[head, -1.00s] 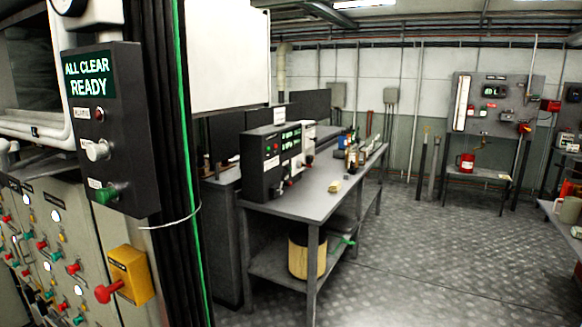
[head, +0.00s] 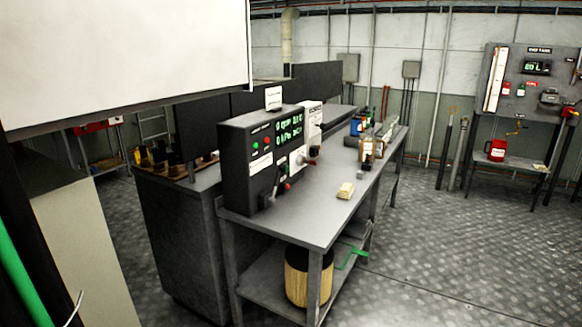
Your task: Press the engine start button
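No button labelled as an engine start button can be made out. A black control box (head: 262,160) with green digital readouts, small green and red lights and a lever stands on the near left part of the grey metal workbench (head: 318,222). The small labels on it are too blurred to read. The dark panel with the ALL CLEAR READY display is out of view now. Neither of my grippers is in view.
A yellow block (head: 345,190) and several bottles stand on the bench. A yellow and black cylinder (head: 307,275) is on its lower shelf. A large white panel (head: 125,55) hangs at upper left. The metal floor (head: 440,240) to the right is clear. A wall panel (head: 530,85) stands at the back right.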

